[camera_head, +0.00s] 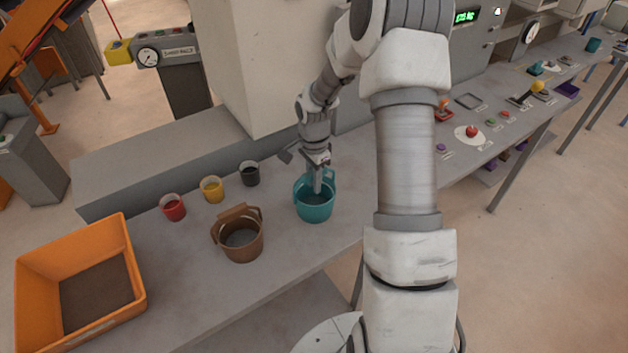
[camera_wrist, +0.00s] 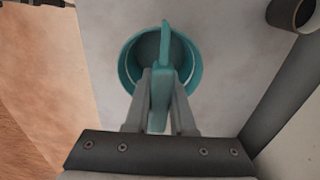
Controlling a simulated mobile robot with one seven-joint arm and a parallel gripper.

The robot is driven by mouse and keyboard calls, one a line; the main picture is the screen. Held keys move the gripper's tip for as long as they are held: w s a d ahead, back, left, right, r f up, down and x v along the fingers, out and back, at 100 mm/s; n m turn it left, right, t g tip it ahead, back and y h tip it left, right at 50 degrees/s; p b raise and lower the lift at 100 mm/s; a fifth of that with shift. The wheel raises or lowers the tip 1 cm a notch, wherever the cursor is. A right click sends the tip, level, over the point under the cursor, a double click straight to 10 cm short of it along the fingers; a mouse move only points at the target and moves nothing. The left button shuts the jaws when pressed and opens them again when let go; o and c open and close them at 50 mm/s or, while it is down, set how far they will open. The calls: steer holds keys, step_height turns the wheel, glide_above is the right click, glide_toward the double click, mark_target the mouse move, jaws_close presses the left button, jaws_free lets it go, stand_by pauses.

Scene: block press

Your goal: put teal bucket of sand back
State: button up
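The teal bucket (camera_head: 314,207) stands upright on the grey table, with grey sand visible inside. It also shows in the wrist view (camera_wrist: 192,75), seen from above. Its teal handle (camera_wrist: 163,50) stands up across the opening and runs between the fingers. My gripper (camera_head: 318,182) points down over the bucket. In the wrist view its two fingers (camera_wrist: 160,90) press close on both sides of the handle, with no clear gap. The bucket's base looks to rest on the table.
A brown bucket (camera_head: 240,243) stands left of the teal one. Red (camera_head: 174,208), yellow (camera_head: 212,190) and dark (camera_head: 249,175) cups line the back. An orange crate (camera_head: 134,262) is at far left. The table (camera_head: 185,285) is bare between crate and brown bucket.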

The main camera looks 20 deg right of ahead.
steer(key=o, duration=0.5)
steer(key=shift+c, duration=0.2)
steer(key=shift+r, duration=0.1)
